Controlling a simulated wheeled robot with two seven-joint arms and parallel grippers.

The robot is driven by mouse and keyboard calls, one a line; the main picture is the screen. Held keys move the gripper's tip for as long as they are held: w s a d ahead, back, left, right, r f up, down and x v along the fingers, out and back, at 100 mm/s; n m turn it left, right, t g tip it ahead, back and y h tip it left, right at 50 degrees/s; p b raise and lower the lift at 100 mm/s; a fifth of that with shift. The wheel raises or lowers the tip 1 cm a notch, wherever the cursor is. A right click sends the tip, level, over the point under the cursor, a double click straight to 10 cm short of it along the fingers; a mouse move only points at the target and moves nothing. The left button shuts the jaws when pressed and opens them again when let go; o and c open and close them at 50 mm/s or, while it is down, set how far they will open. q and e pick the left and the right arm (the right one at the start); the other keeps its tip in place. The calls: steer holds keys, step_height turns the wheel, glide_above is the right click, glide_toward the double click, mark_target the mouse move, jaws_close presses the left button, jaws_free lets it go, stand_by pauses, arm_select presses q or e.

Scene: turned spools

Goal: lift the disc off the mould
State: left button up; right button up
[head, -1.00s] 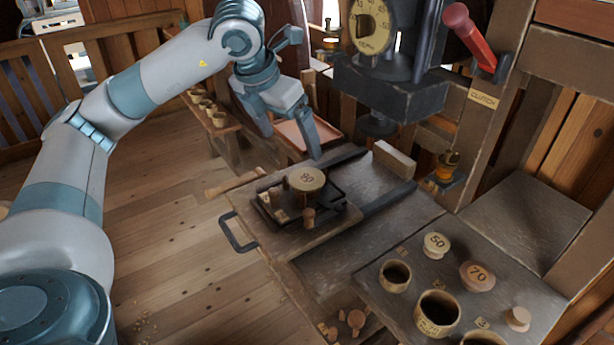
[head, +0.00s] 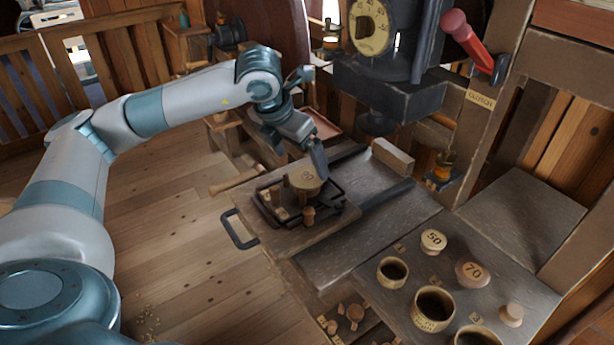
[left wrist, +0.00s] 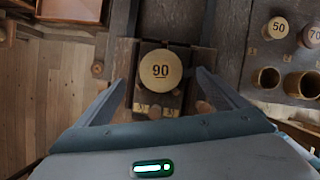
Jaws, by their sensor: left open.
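The disc (head: 306,177) is a round pale wooden piece. In the left wrist view the disc (left wrist: 160,71) reads 90. It sits on the mould (head: 287,221), a dark framed block on a wooden slide board with a handle. My left gripper (head: 303,163) is open just above the disc, and one finger hides part of its far edge. In the left wrist view the open fingers of my left gripper (left wrist: 163,82) stand on either side of the disc. I cannot tell whether they touch it. My right gripper is not in view.
A dark press head (head: 388,95) with a dial hangs behind and right of the mould. Discs marked 50 (head: 433,241) and 70 (head: 472,273) and several wooden cups (head: 392,272) stand on the right-hand bench. A red lever (head: 468,38) is at upper right.

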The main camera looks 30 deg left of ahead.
mark_target(308, 176)
arm_select(q)
steer(key=p+x, duration=0.2)
steer(key=x, duration=0.1)
steer(key=shift+w+f, duration=0.1)
steer(key=shift+f, duration=0.1)
steer(key=shift+w+d+f, duration=0.1)
steer(key=shift+w+f, duration=0.15)
steer(key=shift+f, duration=0.4)
steer(key=c, duration=1.1)
